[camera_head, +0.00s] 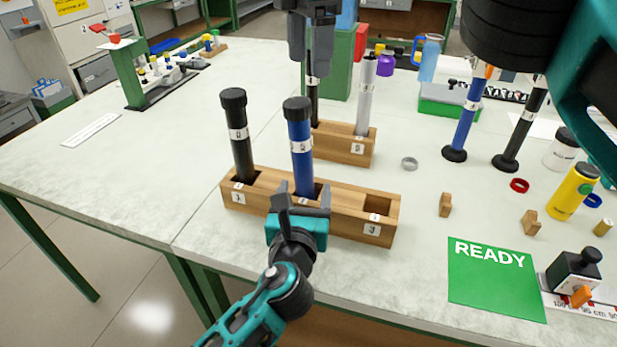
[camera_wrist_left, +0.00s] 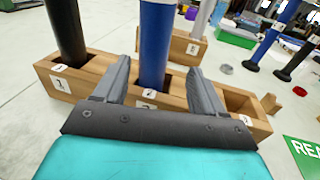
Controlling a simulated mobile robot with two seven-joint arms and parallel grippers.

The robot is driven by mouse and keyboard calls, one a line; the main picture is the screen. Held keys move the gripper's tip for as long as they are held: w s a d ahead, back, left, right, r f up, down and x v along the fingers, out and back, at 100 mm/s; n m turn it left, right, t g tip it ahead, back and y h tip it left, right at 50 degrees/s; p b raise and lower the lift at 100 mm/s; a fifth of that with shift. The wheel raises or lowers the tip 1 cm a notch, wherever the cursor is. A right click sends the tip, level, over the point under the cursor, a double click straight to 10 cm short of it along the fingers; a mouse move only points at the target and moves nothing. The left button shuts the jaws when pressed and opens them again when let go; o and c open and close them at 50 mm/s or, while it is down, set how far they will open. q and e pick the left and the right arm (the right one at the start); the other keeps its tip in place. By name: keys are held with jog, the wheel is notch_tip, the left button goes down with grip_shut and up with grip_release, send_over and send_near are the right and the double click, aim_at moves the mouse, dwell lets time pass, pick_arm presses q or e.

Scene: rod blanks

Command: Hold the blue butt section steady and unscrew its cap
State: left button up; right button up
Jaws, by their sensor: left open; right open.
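The blue butt section (camera_head: 301,150) stands upright in the middle slot of the front wooden rack (camera_head: 338,198), with a black cap (camera_head: 297,104) on top and a white label band. Its lower shaft shows in the left wrist view (camera_wrist_left: 155,45). My left gripper (camera_head: 302,198) is open low at the front, with one finger on each side of the blue shaft and visible gaps in the left wrist view (camera_wrist_left: 160,80). My right gripper (camera_head: 311,66) points down, open, in front of a black rod, above and behind the cap.
A black capped rod (camera_head: 240,150) stands in the front rack's left slot; the right slot (camera_head: 378,205) is empty. The back rack (camera_head: 342,147) holds a black and a grey rod (camera_head: 365,95). Another blue rod (camera_head: 465,125) stands at right. A green READY mat (camera_head: 495,280) lies front right.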

aim_at(307, 181)
pick_arm(q)
jog(key=shift+w+d+f, duration=0.1)
jog(key=shift+w+d, duration=0.1)
jog(key=shift+w, duration=1.4)
jog(key=shift+w+d+f, duration=0.1)
jog(key=shift+w+d, duration=0.05)
jog(key=shift+w, duration=1.4)
jog(key=shift+c, duration=0.4)
grip_shut()
